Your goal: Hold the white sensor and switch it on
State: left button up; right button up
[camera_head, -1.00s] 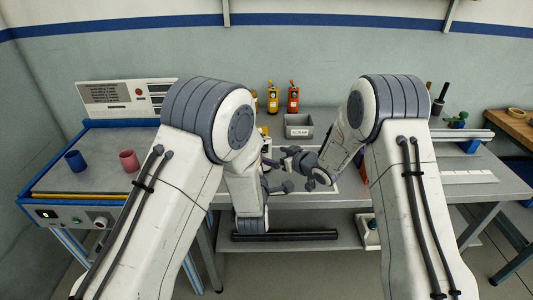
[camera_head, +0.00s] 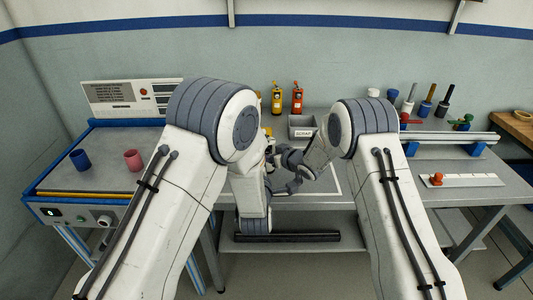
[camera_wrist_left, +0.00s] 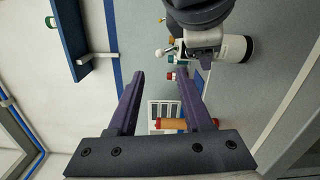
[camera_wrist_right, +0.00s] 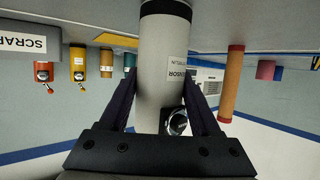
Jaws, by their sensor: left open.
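The white sensor (camera_wrist_right: 160,60) is a pale cylinder with a dark band and a printed label. It stands between the fingers of my right gripper (camera_wrist_right: 160,85), which is shut on it. A round dark knob (camera_wrist_right: 176,122) with a shiny rim shows on its side near the finger bases. The sensor also shows in the left wrist view (camera_wrist_left: 238,48), beyond my left fingers and to the right. My left gripper (camera_wrist_left: 160,75) is open, with nothing between its fingers. In the head view both hands are close together above the bench, and the sensor is mostly hidden by my arms.
A grey SCRAP bin (camera_head: 302,127) stands on the bench, with a yellow device (camera_head: 277,98) and an orange-red device (camera_head: 297,98) behind it. Blue (camera_head: 80,159) and pink (camera_head: 133,160) cups stand on the left bench. Several handled tools (camera_head: 427,100) stand at the right.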

pick_arm(q)
jog(key=shift+c, duration=0.6)
pick_arm(e)
jog(key=c, duration=0.3)
pick_arm(q)
jog(key=c, duration=0.5)
pick_arm(e)
jog(key=shift+c, duration=0.2)
pick_arm(q)
jog(key=shift+w+a+m, duration=0.1)
jog(key=shift+a+m, duration=0.05)
jog(key=shift+m, duration=0.25)
grip_shut()
jog(key=s+a+f+n+h, duration=0.1)
jog(key=a+n+h, duration=0.2)
jog(key=n, duration=0.8)
jog(key=s+a+f+n+h, duration=0.1)
jog(key=a+n+h, duration=0.2)
jog(key=n, duration=0.8)
jog(key=s+a+f+n+g+h, duration=0.1)
jog(key=n+h, duration=0.4)
jog(key=n, duration=0.6)
jog(key=shift+a+f, duration=0.55)
jog(key=shift+a, duration=0.45)
jog(key=shift+w, duration=0.1)
